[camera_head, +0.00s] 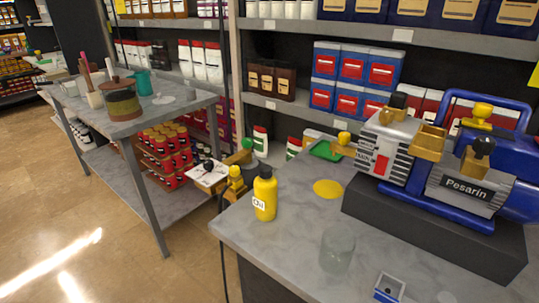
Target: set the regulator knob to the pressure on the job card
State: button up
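A blue and grey vacuum pump (440,165) marked "Pesarín" stands on a dark plinth (430,232) at the right of the grey counter. Brass fittings (236,182) with a yellow top sit at the counter's left edge, beside a white plate (208,173) with dark marks. I cannot tell which knob is the regulator's. No job card is readable. My gripper is not in view.
On the counter (285,245) stand a yellow "Oil" bottle (265,195), a clear glass jar (337,248) and a small blue-and-white item (388,289). A yellow disc (328,189) lies behind them. A grey side table (150,120) stands left, with floor between. Stocked shelves line the back.

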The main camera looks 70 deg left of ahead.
aim_at(208, 165)
jog(key=u, duration=0.8)
jog(key=k, duration=1.1)
jog(key=u, duration=2.15)
jog(key=i, duration=1.55)
jog(key=z, duration=0.95)
jog(key=i, duration=0.55)
jog(key=z, duration=0.45)
